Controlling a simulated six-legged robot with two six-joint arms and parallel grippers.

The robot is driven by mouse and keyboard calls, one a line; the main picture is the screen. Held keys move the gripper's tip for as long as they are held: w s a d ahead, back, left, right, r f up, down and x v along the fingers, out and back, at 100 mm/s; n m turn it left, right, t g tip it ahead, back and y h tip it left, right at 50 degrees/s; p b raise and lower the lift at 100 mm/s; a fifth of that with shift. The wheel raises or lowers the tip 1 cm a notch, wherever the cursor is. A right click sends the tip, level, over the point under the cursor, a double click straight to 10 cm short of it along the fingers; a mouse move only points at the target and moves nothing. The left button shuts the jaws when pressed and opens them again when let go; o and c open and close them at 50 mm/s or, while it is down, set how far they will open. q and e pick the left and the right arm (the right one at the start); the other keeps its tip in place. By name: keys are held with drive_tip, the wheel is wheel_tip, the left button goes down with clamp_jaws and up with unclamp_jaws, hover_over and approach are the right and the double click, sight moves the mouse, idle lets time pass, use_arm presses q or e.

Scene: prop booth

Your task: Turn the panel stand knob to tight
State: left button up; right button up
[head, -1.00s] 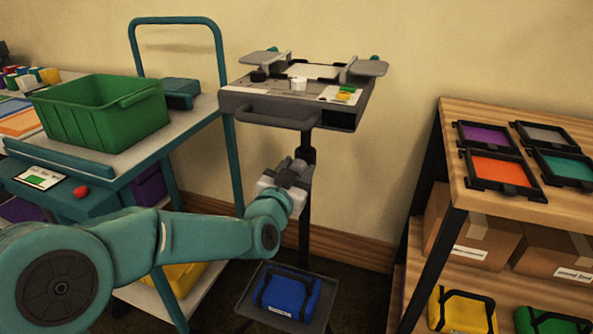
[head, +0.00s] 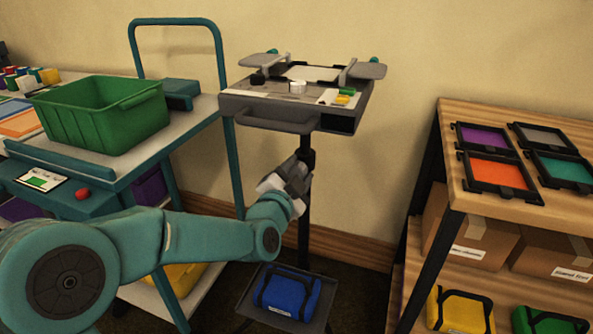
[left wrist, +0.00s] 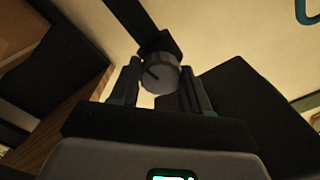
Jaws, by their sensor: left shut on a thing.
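The panel stand (head: 290,118) has a grey head on a thin dark pole, with a black collar (head: 307,157) below the head. My left gripper (head: 298,170) is at the pole just below that head. In the left wrist view the grey round knob (left wrist: 160,78) sits between the two fingers of my left gripper (left wrist: 161,88), which is shut on it. A dark pointer line shows on the knob's face, slanting. No tight mark is readable. In the head view the knob is hidden by the gripper. My right gripper is not in view.
A teal cart with a green bin (head: 100,115) stands left of the stand. A blue pouch (head: 287,293) lies on a low dark tray under the gripper. A wooden shelf (head: 480,130) with coloured frames stands at the right. The wall is close behind.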

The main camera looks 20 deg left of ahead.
use_arm(q)
drive_tip(key=m+p, duration=0.1)
drive_tip(key=m, duration=0.4)
drive_tip(key=shift+m, duration=0.3)
drive_tip(key=m, duration=0.2)
drive_tip(key=m+p, duration=0.1)
drive_tip(key=m, duration=0.2)
drive_tip(key=shift+f+m, duration=0.2)
drive_tip(key=shift+m, duration=0.1)
drive_tip(key=o, duration=1)
